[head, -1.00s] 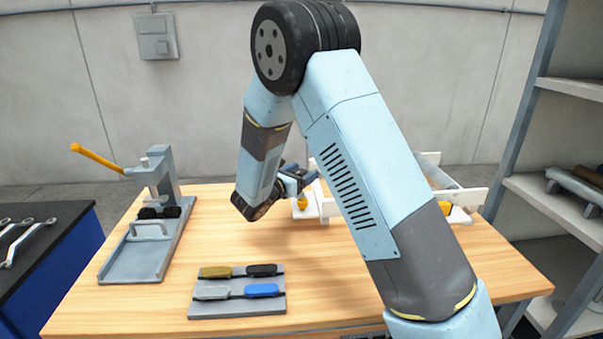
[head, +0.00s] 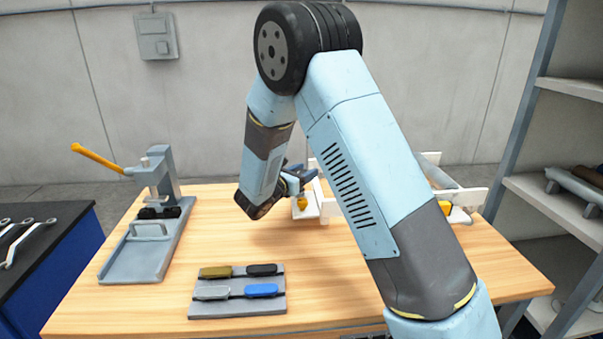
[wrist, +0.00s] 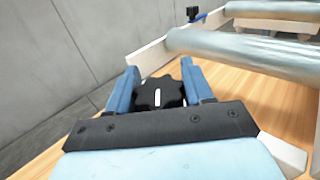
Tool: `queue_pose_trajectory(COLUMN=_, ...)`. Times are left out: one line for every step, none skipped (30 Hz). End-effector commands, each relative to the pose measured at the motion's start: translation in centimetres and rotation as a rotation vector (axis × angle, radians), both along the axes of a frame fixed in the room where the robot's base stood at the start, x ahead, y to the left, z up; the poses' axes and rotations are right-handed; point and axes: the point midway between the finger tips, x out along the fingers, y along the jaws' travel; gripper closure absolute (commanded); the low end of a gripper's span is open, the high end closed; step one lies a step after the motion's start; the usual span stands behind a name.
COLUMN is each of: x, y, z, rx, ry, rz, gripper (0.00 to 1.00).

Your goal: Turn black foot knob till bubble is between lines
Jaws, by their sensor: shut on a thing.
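The black foot knob (wrist: 160,92), lobed and with a white mark on top, sits between the two blue fingers of my gripper (wrist: 160,74) in the wrist view. The fingers are shut on its sides. In the head view my gripper (head: 298,178) is at the left end of a white-framed roller unit (head: 322,206), and my arm hides the knob and much of the unit. In the wrist view the unit shows silvery rollers (wrist: 245,52). I cannot make out a bubble or its lines in either view.
A grey lever press (head: 152,225) stands at the table's left. A grey holder (head: 237,307) with several coloured pieces lies in front. The wooden tabletop (head: 200,245) between them is clear. Shelves (head: 550,190) stand at right.

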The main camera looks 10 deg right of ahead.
Motion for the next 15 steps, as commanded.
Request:
queue_pose_trajectory(x=0.07, y=1.10, z=0.05, rx=0.002, ry=-0.004, rz=0.004, gripper=0.80)
queue_pose_trajectory(x=0.07, y=0.78, z=0.06, rx=0.001, ry=-0.003, rz=0.003, gripper=0.80)
queue_pose_trajectory(x=0.06, y=0.60, z=0.07, rx=0.001, ry=-0.003, rz=0.002, gripper=0.80)
queue_pose_trajectory(x=0.06, y=0.53, z=0.08, rx=0.002, ry=-0.004, rz=0.001, gripper=0.80)
queue_pose_trajectory(x=0.07, y=0.48, z=0.09, rx=0.002, ry=-0.004, rz=-0.002, gripper=0.80)
queue_pose_trajectory(x=0.07, y=0.44, z=0.09, rx=0.003, ry=-0.004, rz=-0.008, gripper=0.80)
queue_pose_trajectory(x=0.06, y=0.40, z=0.09, rx=0.004, ry=-0.004, rz=-0.014, gripper=0.80)
queue_pose_trajectory(x=0.05, y=0.37, z=0.08, rx=0.004, ry=-0.004, rz=-0.023, gripper=0.80)
queue_pose_trajectory(x=0.04, y=0.34, z=0.06, rx=0.003, ry=-0.004, rz=-0.036, gripper=0.80)
queue_pose_trajectory(x=0.03, y=0.32, z=0.05, rx=0.003, ry=-0.003, rz=-0.048, gripper=0.80)
queue_pose_trajectory(x=0.02, y=0.29, z=0.04, rx=0.003, ry=-0.002, rz=-0.062, gripper=0.80)
queue_pose_trajectory(x=0.02, y=0.28, z=0.06, rx=0.003, ry=-0.004, rz=-0.083, gripper=0.80)
queue_pose_trajectory(x=-0.01, y=0.25, z=0.07, rx=0.003, ry=-0.005, rz=-0.101, gripper=0.80)
queue_pose_trajectory(x=-0.04, y=0.23, z=0.07, rx=0.004, ry=-0.004, rz=-0.121, gripper=0.80)
queue_pose_trajectory(x=-0.04, y=0.23, z=0.09, rx=0.004, ry=-0.004, rz=-0.147, gripper=0.80)
